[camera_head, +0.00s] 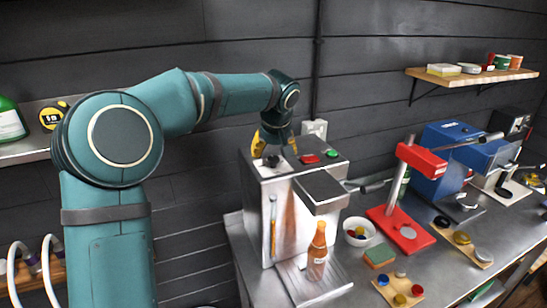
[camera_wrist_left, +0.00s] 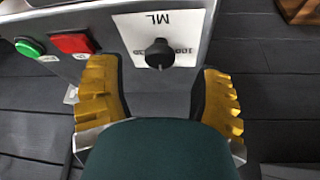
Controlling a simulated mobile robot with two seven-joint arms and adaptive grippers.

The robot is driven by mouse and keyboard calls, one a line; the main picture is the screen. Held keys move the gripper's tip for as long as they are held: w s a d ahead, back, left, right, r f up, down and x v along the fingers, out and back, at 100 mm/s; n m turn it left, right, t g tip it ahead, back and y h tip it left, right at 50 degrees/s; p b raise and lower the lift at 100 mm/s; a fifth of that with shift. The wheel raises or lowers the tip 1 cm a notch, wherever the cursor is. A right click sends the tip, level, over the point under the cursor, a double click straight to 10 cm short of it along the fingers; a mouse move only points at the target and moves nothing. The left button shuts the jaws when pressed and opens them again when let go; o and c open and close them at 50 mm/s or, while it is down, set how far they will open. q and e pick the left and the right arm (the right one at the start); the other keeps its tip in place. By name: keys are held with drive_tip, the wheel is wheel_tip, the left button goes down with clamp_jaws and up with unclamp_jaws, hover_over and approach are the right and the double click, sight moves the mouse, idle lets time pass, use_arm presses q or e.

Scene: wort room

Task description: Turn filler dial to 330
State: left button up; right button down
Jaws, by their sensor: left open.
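The filler (camera_head: 252,190) is a silver box machine on the bench. Its black dial (camera_wrist_left: 158,53) sits on a white plate marked "ML", with partly hidden numbers beside the knob. The dial also shows small on the filler's top in the head view (camera_head: 271,161). My left gripper (camera_head: 275,147) hangs over the filler's top, by the dial. In the left wrist view its yellow fingers (camera_wrist_left: 158,80) are open, one either side of the knob, with gaps to it. The pointer setting cannot be read. My right gripper is not in view.
A red button (camera_wrist_left: 73,43) and a green button (camera_wrist_left: 28,47) lie beside the dial plate. A bottle (camera_head: 317,252) stands at the filler's front. A red press (camera_head: 400,230), a bowl (camera_head: 347,239) and a blue machine (camera_head: 440,180) stand to the right. A dark wall is behind.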

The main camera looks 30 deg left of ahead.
sight(273, 158)
use_arm(q)
drive_tip(key=shift+x, duration=1.6)
drive_tip(key=shift+d, duration=0.1)
clamp_jaws()
